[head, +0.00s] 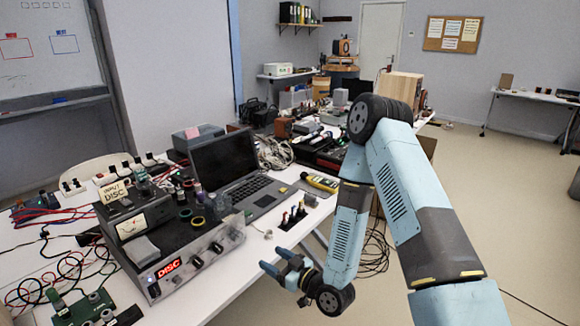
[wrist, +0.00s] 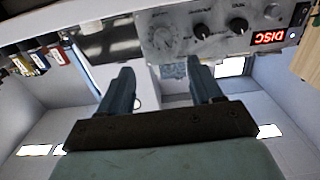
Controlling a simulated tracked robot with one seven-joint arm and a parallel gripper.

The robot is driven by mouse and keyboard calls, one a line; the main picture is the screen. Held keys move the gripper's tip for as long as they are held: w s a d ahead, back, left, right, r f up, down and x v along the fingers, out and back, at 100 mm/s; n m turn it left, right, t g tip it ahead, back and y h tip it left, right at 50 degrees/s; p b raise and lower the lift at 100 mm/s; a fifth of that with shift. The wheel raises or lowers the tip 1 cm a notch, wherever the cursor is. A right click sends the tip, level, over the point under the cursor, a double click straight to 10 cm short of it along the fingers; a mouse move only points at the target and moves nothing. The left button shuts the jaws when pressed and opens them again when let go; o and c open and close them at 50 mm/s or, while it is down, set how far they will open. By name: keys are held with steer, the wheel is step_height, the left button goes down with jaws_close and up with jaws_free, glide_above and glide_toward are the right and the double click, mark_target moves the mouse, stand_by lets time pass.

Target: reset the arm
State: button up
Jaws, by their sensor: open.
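My gripper (head: 283,269) is at the end of my light blue arm, over the front edge of the white table in the head view. Its two fingers point left, towards the front of the grey amplifier box, and are apart with nothing between them. The wrist view shows the same two dark fingers (wrist: 161,80) spread and empty. The amplifier (head: 190,262) has knobs and a lit red display reading DISC. In the wrist view, the amplifier's front panel (wrist: 215,30) appears upside down beyond the fingertips, apart from them.
An open laptop (head: 238,170), a yellow meter (head: 319,182) and a black holder with small tools (head: 293,217) stand on the white table (head: 230,290). Red and black cables lie at the left. A second cluttered bench is behind.

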steer(key=w+d+r+m+g+h, duration=0.1)
steer(key=w+d+r+h, duration=0.35)
steer(key=d+r, duration=0.3)
steer(key=w+d+r+h, duration=0.4)
steer(key=d+r+h, duration=0.15)
steer(key=r, duration=0.35)
steer(key=s+d+r+m+h, duration=0.2)
steer(key=s+d+r, duration=0.1)
steer(key=d+r, duration=0.35)
steer(key=s+d+r+m+g+h, duration=0.2)
steer(key=s+d+r+m, duration=0.2)
steer(key=s+d+r, duration=0.4)
steer(key=s+d+r+m+g, duration=0.1)
steer(key=s+r+m, duration=0.1)
steer(key=s, duration=0.7)
steer(key=s+r+m+g, duration=0.1)
steer(key=s+r, duration=0.3)
steer(key=s, duration=0.5)
steer(key=shift+s+d+r+m, duration=0.15)
steer(key=shift+s+d+m, duration=0.1)
steer(key=shift+d+m, duration=0.15)
steer(key=shift+c, duration=0.2)
